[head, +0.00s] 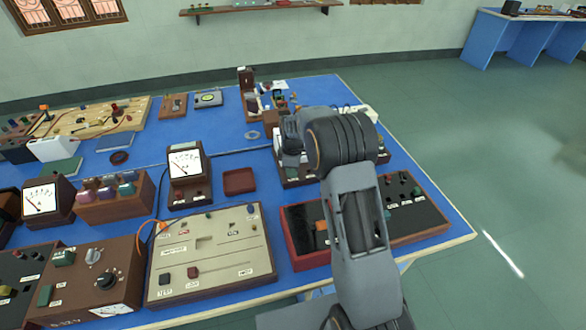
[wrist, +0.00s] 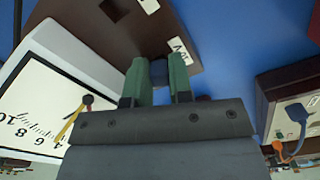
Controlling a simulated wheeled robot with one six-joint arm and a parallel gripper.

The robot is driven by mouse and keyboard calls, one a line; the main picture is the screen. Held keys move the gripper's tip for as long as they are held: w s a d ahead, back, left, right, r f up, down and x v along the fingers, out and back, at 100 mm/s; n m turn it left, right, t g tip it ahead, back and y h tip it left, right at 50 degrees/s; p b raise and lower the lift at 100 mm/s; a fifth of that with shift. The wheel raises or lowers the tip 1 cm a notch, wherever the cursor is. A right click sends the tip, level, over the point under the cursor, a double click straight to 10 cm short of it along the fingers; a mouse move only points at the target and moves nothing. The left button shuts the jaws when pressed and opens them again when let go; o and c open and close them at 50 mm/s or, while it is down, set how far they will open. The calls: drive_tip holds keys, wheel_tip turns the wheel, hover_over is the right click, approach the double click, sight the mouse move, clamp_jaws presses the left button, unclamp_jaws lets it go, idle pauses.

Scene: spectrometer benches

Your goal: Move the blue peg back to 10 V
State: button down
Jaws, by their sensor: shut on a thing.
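In the wrist view my gripper (wrist: 159,88) has its two green fingertips closed on the dark blue peg (wrist: 158,71). The peg shows only as a small dark blue piece between the fingertips. Beyond it is the brown base (wrist: 110,35) of a meter, with white labels. I cannot tell whether the peg sits in the base or is clear of it. The meter's white dial (wrist: 35,105) is on the left. In the head view my arm's end (head: 291,138) is over the right part of the blue bench, and the peg is hidden there. No 10 V mark is readable.
A box with a pale panel (wrist: 296,105) and a blue plug stands right in the wrist view. In the head view, a beige panel (head: 208,262), a meter (head: 188,165) and a dark red-edged box (head: 304,232) crowd the bench. Blue bench top (head: 215,140) shows between items.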

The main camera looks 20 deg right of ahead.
drive_tip(key=c, duration=0.9)
unclamp_jaws()
drive_tip(key=shift+c, duration=0.2)
wheel_tip(320, 180, up, 14)
drive_tip(key=shift+f, duration=0.1)
drive_tip(key=s+r+m+t, duration=0.1)
drive_tip(key=s+m, duration=0.3)
drive_tip(key=s, duration=0.5)
drive_tip(key=s+r+m+t, duration=0.1)
drive_tip(key=s+m, duration=0.3)
drive_tip(key=s, duration=0.4)
drive_tip(key=s+r+m+t+p, duration=0.1)
drive_tip(key=s+m, duration=0.4)
drive_tip(key=s, duration=0.4)
drive_tip(key=shift+s+a+r, duration=0.2)
drive_tip(key=shift+s+a, duration=0.1)
drive_tip(key=shift+a, duration=0.1)
drive_tip(key=shift+s+d+f+t, duration=0.1)
drive_tip(key=shift+s+f+t, duration=0.1)
drive_tip(key=shift+s+t, duration=0.1)
